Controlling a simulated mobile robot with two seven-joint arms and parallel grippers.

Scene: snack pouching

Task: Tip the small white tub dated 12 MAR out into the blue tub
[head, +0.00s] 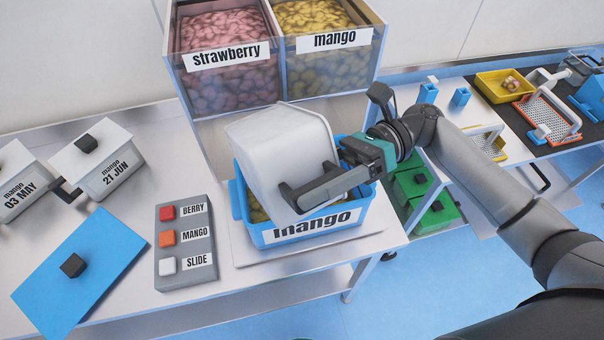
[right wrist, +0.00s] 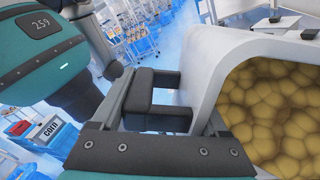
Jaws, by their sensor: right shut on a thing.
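The small white tub (head: 282,140) is held tilted over the blue tub (head: 262,238), which is labelled mango. Its date is not visible, so I cannot read 12 MAR on it. My right gripper (head: 318,188) is shut on the white tub's dark handle. In the right wrist view, the white tub (right wrist: 205,75) is beside my gripper (right wrist: 150,100), and yellow-brown mango pieces (right wrist: 275,105) show within its rim. The blue tub stands upright on a pale board, with some yellow pieces visible inside at its left. My left gripper is not in view.
Strawberry (head: 225,60) and mango (head: 325,50) bins stand behind. A grey button panel (head: 185,250), a blue lid (head: 85,270) and white tubs dated 03 MAY (head: 25,190) and 21 JUN (head: 105,178) are to the left. Green boxes (head: 435,215) sit lower right.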

